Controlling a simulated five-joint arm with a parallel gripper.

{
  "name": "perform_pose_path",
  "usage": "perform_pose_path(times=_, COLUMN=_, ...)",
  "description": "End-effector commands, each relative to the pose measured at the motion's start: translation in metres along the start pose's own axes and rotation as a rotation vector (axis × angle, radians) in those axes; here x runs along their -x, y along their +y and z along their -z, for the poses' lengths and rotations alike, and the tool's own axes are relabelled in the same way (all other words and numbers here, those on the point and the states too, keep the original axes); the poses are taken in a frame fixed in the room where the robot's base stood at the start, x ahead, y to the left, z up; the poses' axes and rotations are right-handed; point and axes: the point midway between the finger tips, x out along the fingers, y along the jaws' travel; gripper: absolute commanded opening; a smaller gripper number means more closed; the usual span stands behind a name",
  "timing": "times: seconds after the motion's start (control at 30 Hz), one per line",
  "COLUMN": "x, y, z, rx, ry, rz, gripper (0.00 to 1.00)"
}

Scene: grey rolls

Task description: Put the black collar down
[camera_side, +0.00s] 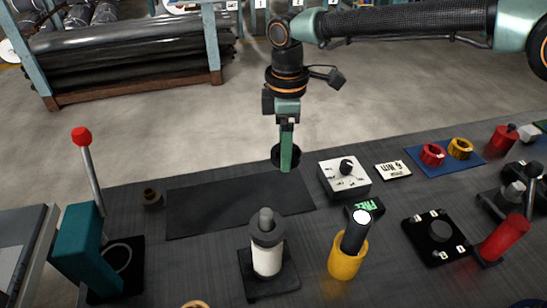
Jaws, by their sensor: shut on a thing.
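My gripper (286,161) points straight down with green fingers and is shut on the black collar (276,155). The collar shows as a dark round shape partly hidden behind the near finger. It appears to be held above the far edge of the dark mat (205,209), though its exact height is hard to tell.
A post with a grey collar and white sleeve (266,260) stands in front of the mat. A white knob box (344,178) is to the right, with a yellow cup (346,260) nearer. A red-knobbed lever (90,170) rises at left. Most of the mat is bare.

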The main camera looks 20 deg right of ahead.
Motion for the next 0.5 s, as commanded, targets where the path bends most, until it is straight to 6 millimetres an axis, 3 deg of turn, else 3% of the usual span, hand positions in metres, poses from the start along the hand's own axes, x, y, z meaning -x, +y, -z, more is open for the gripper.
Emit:
perform_pose_path(times=0.1, x=-0.03, y=-0.001, z=0.0, rx=0.0, ry=-0.003, rz=0.003, gripper=0.0)
perform_pose_path(times=0.3, x=-0.071, y=-0.001, z=0.0, rx=0.0, ry=-0.002, rz=0.002, gripper=0.0)
perform_pose_path(times=0.5, x=-0.086, y=0.0, z=0.001, rx=0.0, ry=0.001, rz=-0.001, gripper=0.0)
